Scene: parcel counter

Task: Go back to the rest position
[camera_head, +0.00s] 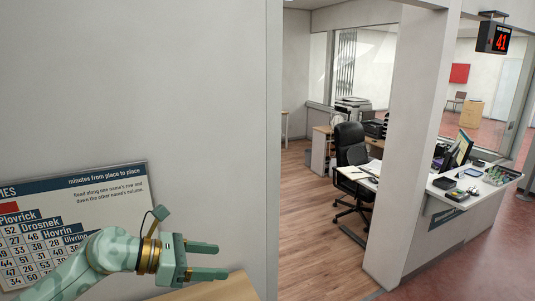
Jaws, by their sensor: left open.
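My left gripper (222,261) shows at the lower left in the head view, its arm coming in from the left. Its two green fingers point right and stand apart, with nothing between them. It is over or beside a wooden surface (206,292), of which only a corner shows at the bottom edge. My right gripper is not in the picture.
A board with place names and minutes (112,189) is behind my left arm at a grey wall (140,80). A white pillar (408,140) stands right of centre. Beyond are an office chair (352,165) and a counter (462,192). Wooden floor (310,240) between is clear.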

